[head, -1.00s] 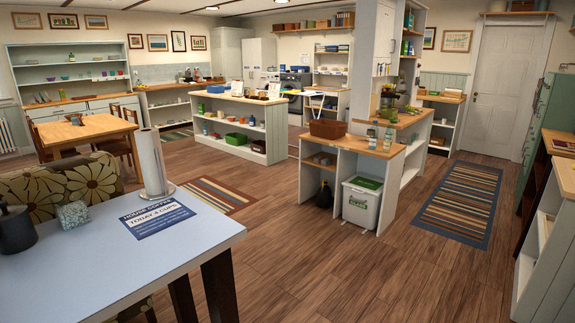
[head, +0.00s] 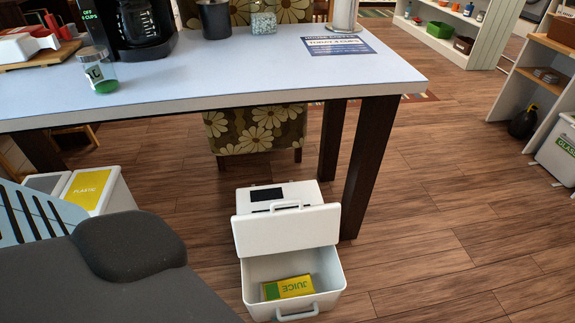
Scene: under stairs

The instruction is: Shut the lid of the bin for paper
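A white bin (head: 249,270) stands on the floor below the front edge of the table. Its white lid (head: 287,230) is raised and stands steeply at the back of the opening, with a handle at its top edge. A yellow and green juice carton (head: 289,287) lies inside the open bin. I see no paper label on its visible side. Behind the lid is another white box-like top with a dark panel (head: 268,194); I cannot tell whether it is a separate bin. Neither of my grippers is in view.
The pale blue table (head: 200,75) holds a coffee maker and a jar; its dark legs (head: 366,165) stand behind the bin. A plastic bin (head: 88,190) is at left, a glass bin (head: 557,150) at far right. Floor right of the open bin is clear.

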